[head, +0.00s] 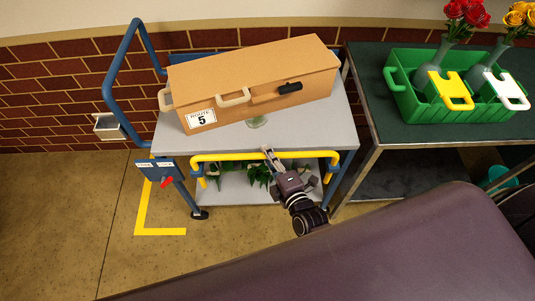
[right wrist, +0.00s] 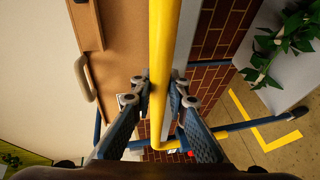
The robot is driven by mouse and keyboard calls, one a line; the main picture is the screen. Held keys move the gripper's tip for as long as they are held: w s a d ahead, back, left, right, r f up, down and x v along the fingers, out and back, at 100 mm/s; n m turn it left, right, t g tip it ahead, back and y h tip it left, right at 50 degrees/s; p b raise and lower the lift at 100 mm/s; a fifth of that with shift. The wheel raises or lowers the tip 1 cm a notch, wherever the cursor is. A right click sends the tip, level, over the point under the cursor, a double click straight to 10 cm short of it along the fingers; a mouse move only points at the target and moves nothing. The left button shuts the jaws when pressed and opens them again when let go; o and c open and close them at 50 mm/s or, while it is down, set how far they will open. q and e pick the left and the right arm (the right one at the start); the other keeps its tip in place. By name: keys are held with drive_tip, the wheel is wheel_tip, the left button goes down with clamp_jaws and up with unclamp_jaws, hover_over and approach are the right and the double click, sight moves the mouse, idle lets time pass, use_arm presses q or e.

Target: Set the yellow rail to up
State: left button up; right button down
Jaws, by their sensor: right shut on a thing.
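The yellow rail (head: 230,156) runs across the front of the cart, close to the front edge of the grey top shelf (head: 315,120). Its bent ends point down at the cart's two front corners. My right gripper (head: 268,154) is shut on the rail near its middle, reaching in from the front. In the right wrist view the yellow rail (right wrist: 164,45) passes between the two fingers of the right gripper (right wrist: 160,92). My left gripper is not in view.
A long tan box (head: 250,78) marked 5 lies on the top shelf. A blue plate with a red lever (head: 166,182) is at the cart's left front. Leaves (head: 258,174) show on the lower shelf. A dark table (head: 440,140) with a green crate (head: 420,108) stands at right.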

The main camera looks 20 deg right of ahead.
wheel_tip(320, 180, up, 11)
drive_tip(key=p, duration=0.8)
drive_tip(key=shift+w+f+p, duration=0.1)
drive_tip(key=shift+f+p, duration=0.1)
drive_tip(key=shift+p, duration=0.1)
drive_tip(key=shift+w, duration=0.1)
drive_tip(key=c, duration=1.9)
unclamp_jaws()
drive_tip(key=shift+c, duration=0.2)
drive_tip(key=shift+o, duration=0.5)
drive_tip(key=shift+f, duration=0.1)
drive_tip(key=shift+s+f, duration=0.1)
drive_tip(key=shift+s, duration=0.1)
drive_tip(key=v, duration=1.2)
drive_tip(key=shift+a+f, duration=0.1)
